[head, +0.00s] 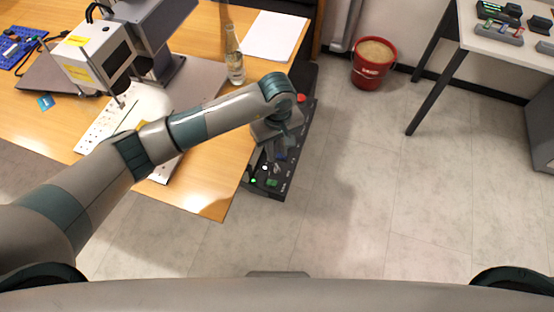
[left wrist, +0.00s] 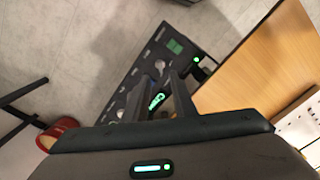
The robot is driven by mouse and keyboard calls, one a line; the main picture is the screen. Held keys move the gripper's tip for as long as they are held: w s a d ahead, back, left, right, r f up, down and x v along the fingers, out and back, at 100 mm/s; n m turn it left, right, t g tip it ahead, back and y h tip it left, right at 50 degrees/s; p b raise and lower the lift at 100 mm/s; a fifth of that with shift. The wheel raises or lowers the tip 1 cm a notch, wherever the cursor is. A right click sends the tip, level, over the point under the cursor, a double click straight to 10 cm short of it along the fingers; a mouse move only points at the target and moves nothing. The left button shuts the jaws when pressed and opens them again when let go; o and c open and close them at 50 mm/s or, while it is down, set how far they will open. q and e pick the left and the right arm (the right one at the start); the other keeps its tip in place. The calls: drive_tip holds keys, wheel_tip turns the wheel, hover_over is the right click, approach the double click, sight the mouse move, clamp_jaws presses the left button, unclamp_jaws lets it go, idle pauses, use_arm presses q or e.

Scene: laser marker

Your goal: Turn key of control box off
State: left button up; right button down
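The black control box (head: 262,188) stands beside the right edge of the wooden table, with a green button at its near end and a red button at its far end. It also shows in the left wrist view (left wrist: 145,64). My left gripper (head: 276,156) is over the box's panel, pointing down. In the left wrist view its two fingers (left wrist: 158,92) are apart, and a green-lit switch (left wrist: 157,101) shows between them. I cannot make out the key clearly or tell whether the fingers touch it. My right gripper is out of view.
A laser marking machine (head: 92,52) stands further left. A red bucket (head: 372,70) is on the floor. The floor right of the box is clear.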

sight(277, 166)
use_arm(q)
drive_tip(key=shift+f+p, duration=0.65)
drive_tip(key=shift+f, duration=2.95)
clamp_jaws()
